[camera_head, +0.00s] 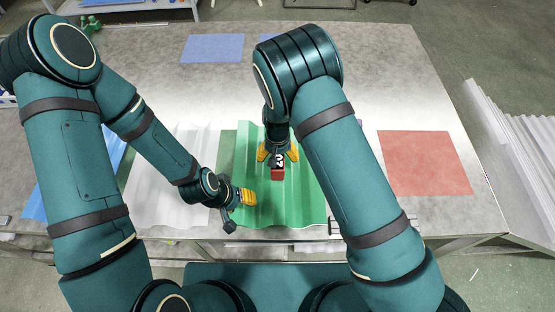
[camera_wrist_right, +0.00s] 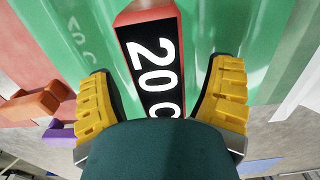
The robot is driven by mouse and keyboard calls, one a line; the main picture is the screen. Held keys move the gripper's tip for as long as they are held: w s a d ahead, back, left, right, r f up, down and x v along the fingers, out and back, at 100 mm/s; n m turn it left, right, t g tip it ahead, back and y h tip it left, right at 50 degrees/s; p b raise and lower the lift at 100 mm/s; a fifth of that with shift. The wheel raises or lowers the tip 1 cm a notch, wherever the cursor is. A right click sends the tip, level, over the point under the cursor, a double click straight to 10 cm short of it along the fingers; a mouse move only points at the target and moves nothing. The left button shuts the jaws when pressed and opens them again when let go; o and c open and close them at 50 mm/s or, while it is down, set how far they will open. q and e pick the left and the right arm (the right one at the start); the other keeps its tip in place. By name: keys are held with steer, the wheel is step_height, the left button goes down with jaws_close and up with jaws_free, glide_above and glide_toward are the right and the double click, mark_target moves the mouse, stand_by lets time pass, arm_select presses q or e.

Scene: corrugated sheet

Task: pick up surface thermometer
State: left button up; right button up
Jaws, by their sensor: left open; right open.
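The surface thermometer (camera_head: 278,172) is a small red block with a black face and white digits. It lies on the green corrugated sheet (camera_head: 258,207) in the middle of the table. My right gripper (camera_head: 278,155) is over it from above, its yellow fingers open on either side. In the right wrist view the thermometer (camera_wrist_right: 153,60) shows large digits reading "20" and part of another character, between the open fingers (camera_wrist_right: 163,95); its near end is hidden by the gripper body. My left gripper (camera_head: 248,197) is open, low over the green sheet, left of the thermometer and apart from it.
A white corrugated sheet (camera_head: 160,190) lies left of the green one, with a blue sheet (camera_head: 50,190) further left. A red mat (camera_head: 425,162) is at right and a blue mat (camera_head: 212,47) at the back. Stacked white sheets (camera_head: 510,140) stand beyond the right edge.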

steer(key=shift+f, duration=0.6)
jaws_close()
